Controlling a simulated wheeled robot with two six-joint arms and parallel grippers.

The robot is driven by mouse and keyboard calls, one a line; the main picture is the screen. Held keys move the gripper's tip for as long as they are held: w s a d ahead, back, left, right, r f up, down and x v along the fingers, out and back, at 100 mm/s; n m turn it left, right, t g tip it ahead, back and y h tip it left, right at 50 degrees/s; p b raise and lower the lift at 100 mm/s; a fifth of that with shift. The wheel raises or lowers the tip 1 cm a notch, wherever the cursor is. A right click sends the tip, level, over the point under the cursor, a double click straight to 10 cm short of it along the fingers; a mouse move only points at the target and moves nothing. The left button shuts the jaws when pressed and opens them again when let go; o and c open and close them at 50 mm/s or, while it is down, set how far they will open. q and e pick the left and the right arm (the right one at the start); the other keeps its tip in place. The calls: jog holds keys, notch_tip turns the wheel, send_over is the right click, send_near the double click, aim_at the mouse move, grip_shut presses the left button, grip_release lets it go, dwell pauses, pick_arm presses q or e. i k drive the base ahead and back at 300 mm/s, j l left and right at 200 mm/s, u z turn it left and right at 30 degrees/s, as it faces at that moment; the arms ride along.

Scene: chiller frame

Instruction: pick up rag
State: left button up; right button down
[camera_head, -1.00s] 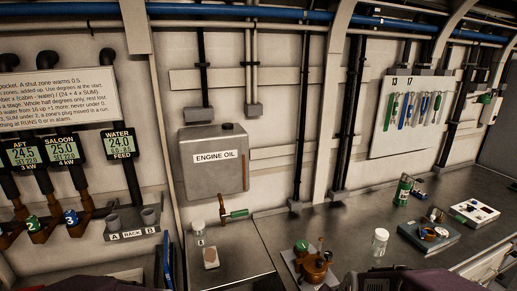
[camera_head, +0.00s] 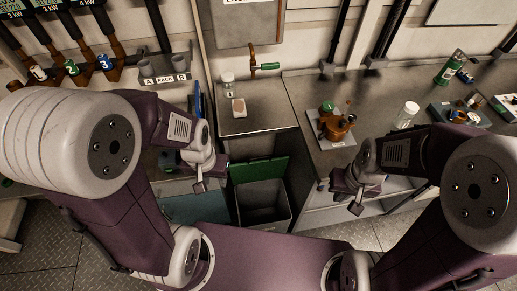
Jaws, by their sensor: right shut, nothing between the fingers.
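I cannot make out a rag for certain in this view. A small pale block with a pinkish top (camera_head: 239,107) lies on the counter, too small to identify. My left gripper (camera_head: 200,186) hangs in front of the counter at the left, clear of any object. Its fingers are too small to tell open from shut. My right gripper (camera_head: 356,207) is shut and empty in front of the right counter's edge. My arms cover parts of both counters.
An open bin (camera_head: 264,215) with a green lid (camera_head: 258,170) stands between the counters. A rack (camera_head: 165,80) is at the left wall.

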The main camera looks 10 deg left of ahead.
aim_at(238, 106)
jog(key=j+z, duration=0.25)
jog(key=j, duration=0.65)
jog(key=j+z, duration=0.25)
jog(key=j, duration=0.7)
jog(key=i, duration=0.05)
